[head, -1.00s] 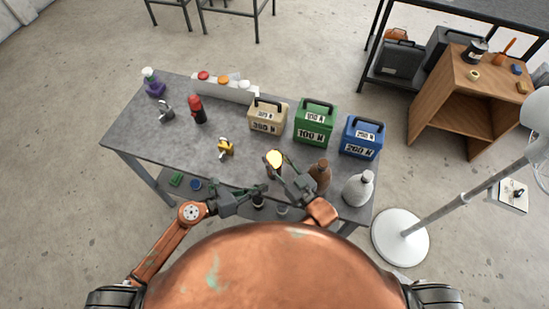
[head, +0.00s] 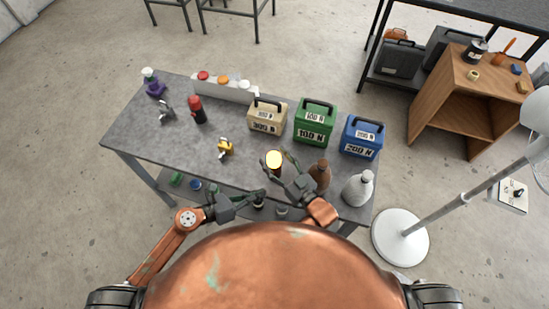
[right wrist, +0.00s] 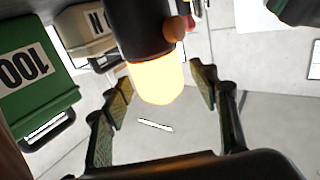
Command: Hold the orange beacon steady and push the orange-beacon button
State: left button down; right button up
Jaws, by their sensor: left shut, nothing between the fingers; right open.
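The beacon (head: 273,161) stands on the grey table near its front edge, with a dark body and a glowing yellow-orange dome. In the right wrist view its lit dome (right wrist: 158,80) lies between the finger pads of my right gripper (right wrist: 162,88), with visible gaps on both sides. A small reddish knob (right wrist: 178,27) shows beside the dark body; I cannot tell if it is the button. My right gripper (head: 283,167) is open beside the beacon. My left gripper (head: 262,193) is shut and empty near the front edge, apart from the beacon.
Beige (head: 267,115), green (head: 313,123) and blue (head: 361,138) weights stand behind. A brown bottle (head: 319,175) and a grey-white bottle (head: 357,189) stand close to the right. A yellow device (head: 225,148) is left of the beacon.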

jog(key=v, duration=1.2)
jog(key=shift+a, duration=0.1)
